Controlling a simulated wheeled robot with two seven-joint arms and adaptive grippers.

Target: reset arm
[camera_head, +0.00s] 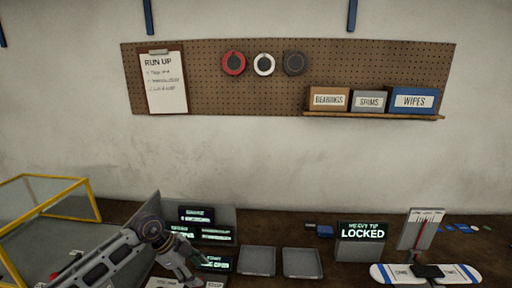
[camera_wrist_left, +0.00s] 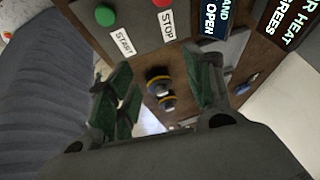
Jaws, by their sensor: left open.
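My left arm comes in from the lower left of the head view, with its left gripper (camera_head: 187,272) pointing down at the front of the workbench. In the left wrist view the gripper's green-padded fingers (camera_wrist_left: 160,92) are spread apart, with nothing held between them. A small dark part with yellow bands (camera_wrist_left: 160,90) shows beyond the gap. A green button (camera_wrist_left: 105,15) labelled START and a red button (camera_wrist_left: 162,3) labelled STOP are on a grey panel above the fingers. My right gripper is not in view.
A yellow-framed enclosure (camera_head: 45,212) stands at the left. Lit display panels (camera_head: 215,234) are beside my arm. A pegboard (camera_head: 210,80) hangs on the wall.

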